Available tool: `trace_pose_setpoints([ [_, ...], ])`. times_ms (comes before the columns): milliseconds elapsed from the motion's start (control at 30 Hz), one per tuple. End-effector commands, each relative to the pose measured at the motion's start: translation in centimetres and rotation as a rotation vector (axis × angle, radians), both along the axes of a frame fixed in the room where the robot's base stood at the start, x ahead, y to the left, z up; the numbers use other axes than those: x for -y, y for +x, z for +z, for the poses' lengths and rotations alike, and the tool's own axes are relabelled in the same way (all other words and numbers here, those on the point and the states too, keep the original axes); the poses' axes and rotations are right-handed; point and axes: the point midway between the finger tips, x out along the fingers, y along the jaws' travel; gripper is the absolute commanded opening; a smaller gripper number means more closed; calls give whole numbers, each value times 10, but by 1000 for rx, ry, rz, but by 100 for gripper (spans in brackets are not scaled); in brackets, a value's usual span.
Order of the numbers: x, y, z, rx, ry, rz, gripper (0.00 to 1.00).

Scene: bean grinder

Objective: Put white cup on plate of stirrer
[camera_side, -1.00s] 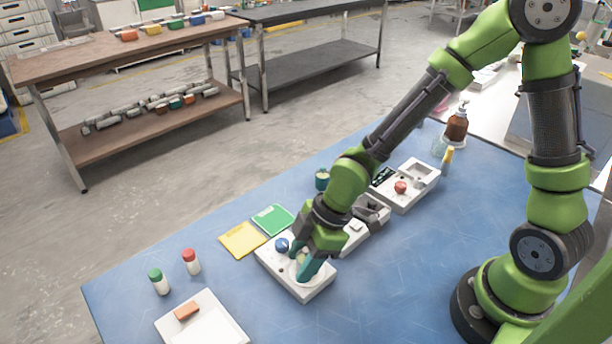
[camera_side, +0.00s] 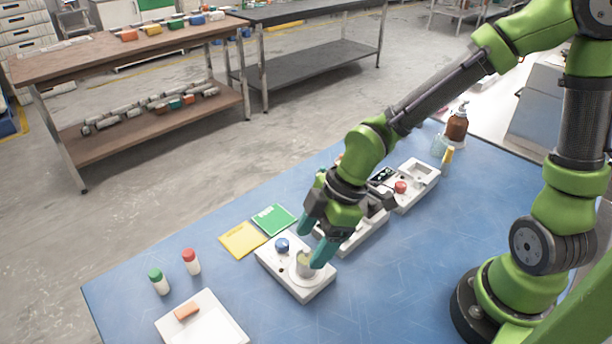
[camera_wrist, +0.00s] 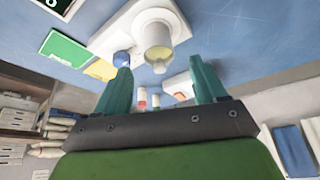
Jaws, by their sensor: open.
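The stirrer (camera_side: 300,287) is a white box with a blue knob (camera_side: 282,244), on the blue table. The white cup (camera_side: 303,266) stands upright on its round plate; the plate is mostly hidden under the cup. In the wrist view the cup (camera_wrist: 157,35) shows on the stirrer (camera_wrist: 181,22), ahead of the fingers and beside the blue knob (camera_wrist: 122,58). My gripper (camera_side: 314,238) is open, its teal fingers apart and empty, above and just behind the cup. In the wrist view a gap shows between the fingers (camera_wrist: 160,72) and the cup.
Yellow (camera_side: 242,240) and green (camera_side: 273,219) cards lie left of the stirrer. Two bottles, red-capped (camera_side: 191,262) and green-capped (camera_side: 159,282), and a white tray (camera_side: 215,322) stand front left. Other white devices (camera_side: 412,185) stand behind my gripper. The table's right side is clear.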

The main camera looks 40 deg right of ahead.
Motion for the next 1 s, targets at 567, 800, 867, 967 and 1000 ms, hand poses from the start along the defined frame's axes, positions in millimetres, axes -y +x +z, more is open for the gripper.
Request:
trace_pose_setpoints([
  [567, 21, -10, 50, -1, -6, -2, 71],
  [800, 26, -12, 63, 1, -4, -8, 71],
  [867, 30, -13, 65, -2, -13, -38, 71],
  [967, 43, -17, 70, -8, -44, -171, 71],
  [1000, 51, -19, 75, -6, -55, -255, 71],
])
